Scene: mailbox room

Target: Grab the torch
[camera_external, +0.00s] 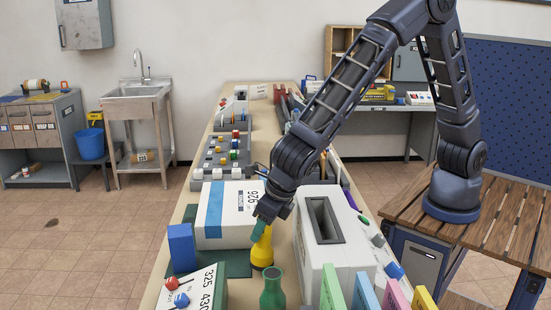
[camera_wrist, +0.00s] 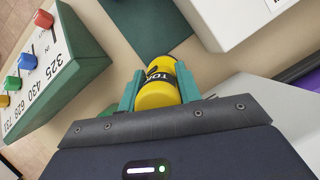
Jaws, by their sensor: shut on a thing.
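The torch (camera_external: 262,254) is yellow with a dark band and lettering. It stands about upright on the long table, between a white-and-blue box and a white slotted box. My gripper (camera_external: 259,229) points down over its upper part, with its teal fingers on it. In the wrist view the torch (camera_wrist: 160,86) lies between the two teal fingers of my gripper (camera_wrist: 160,90), which are shut on it. The torch's lower end is partly hidden in the wrist view.
A green flared object (camera_external: 272,290) stands just in front of the torch. The white-and-blue box (camera_external: 228,214) is close on the left and the white slotted box (camera_external: 338,252) on the right. A numbered panel with coloured knobs (camera_wrist: 40,65) is nearby.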

